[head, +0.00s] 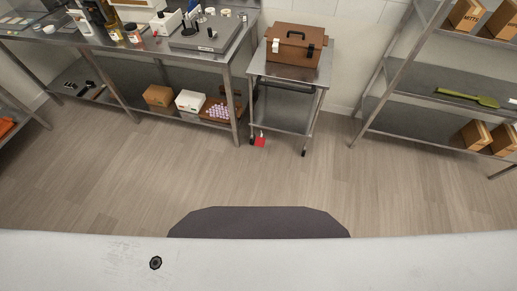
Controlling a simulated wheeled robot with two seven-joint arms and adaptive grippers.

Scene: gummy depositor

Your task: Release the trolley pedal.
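A metal trolley (288,71) with two shelves stands against the back wall, right of the workbench. A small red pedal (260,142) shows low at its left front, by the left caster near the floor. Whether the pedal is pressed down or up is too small to tell. A brown case (294,45) with a handle, dark clasps and a white tag sits on the trolley's top. Neither of my grippers is in view.
A steel workbench (215,70) with jars and a grey device stands left of the trolley; boxes sit on its lower shelf. A shelving rack (388,98) with cartons and a green scoop (486,101) stands right. The wooden floor (355,185) before the trolley is clear.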

